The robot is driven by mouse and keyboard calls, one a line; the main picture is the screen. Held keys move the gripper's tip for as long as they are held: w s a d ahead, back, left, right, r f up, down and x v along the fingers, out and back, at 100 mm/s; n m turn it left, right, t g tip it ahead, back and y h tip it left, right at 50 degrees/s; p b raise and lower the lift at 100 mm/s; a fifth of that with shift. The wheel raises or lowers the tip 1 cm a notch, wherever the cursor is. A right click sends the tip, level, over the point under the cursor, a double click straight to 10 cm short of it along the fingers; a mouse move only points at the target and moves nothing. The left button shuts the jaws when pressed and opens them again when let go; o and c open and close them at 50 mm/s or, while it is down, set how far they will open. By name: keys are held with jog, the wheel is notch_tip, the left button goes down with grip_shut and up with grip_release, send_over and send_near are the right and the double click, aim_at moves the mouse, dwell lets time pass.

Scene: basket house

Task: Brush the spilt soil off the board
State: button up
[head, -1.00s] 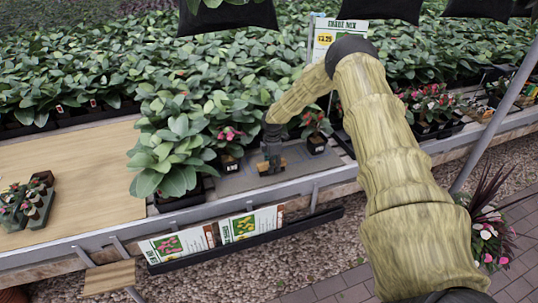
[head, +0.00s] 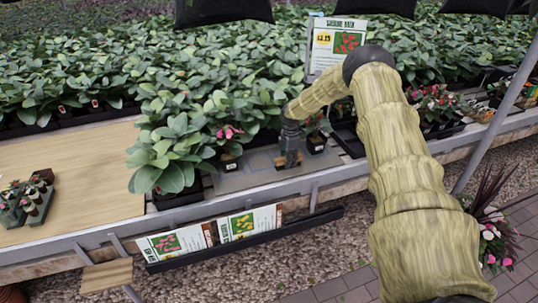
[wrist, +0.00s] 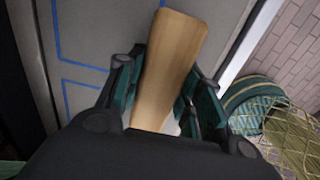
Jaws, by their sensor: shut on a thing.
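My gripper (head: 290,145) is low over the grey board (head: 235,181) on the bench. It is shut on a wooden brush (head: 288,161); in the wrist view the brush's pale wooden handle (wrist: 172,62) lies between the dark green-and-black fingers. The bristles are hidden, so I cannot tell whether they touch the board. The wrist view shows blue lines on the grey board surface (wrist: 95,48). I cannot make out the spilt soil in either view.
Small potted plants stand left (head: 229,160) and right (head: 316,142) of my gripper. A large leafy plant (head: 170,150) borders the board at left. A price sign (head: 335,45) stands behind. The wooden bench top (head: 80,175) farther left is largely clear.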

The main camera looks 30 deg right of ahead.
jog(key=shift+s+d+f, duration=0.1)
jog(key=shift+s+d, duration=0.05)
jog(key=shift+d, duration=0.4)
jog(key=shift+d+r+p, duration=0.15)
jog(key=shift+d+r, duration=0.05)
jog(key=shift+r, duration=0.45)
jog(key=shift+d+r+p, duration=0.15)
jog(key=shift+d+r, duration=0.05)
jog(key=shift+r, duration=0.4)
notch_tip(320, 180, up, 2)
jog(key=shift+s+r+p, duration=0.1)
jog(key=shift+r+p, duration=0.15)
jog(key=shift+p, duration=0.25)
jog(key=shift+r+p, duration=0.75)
jog(key=shift+r, duration=0.9)
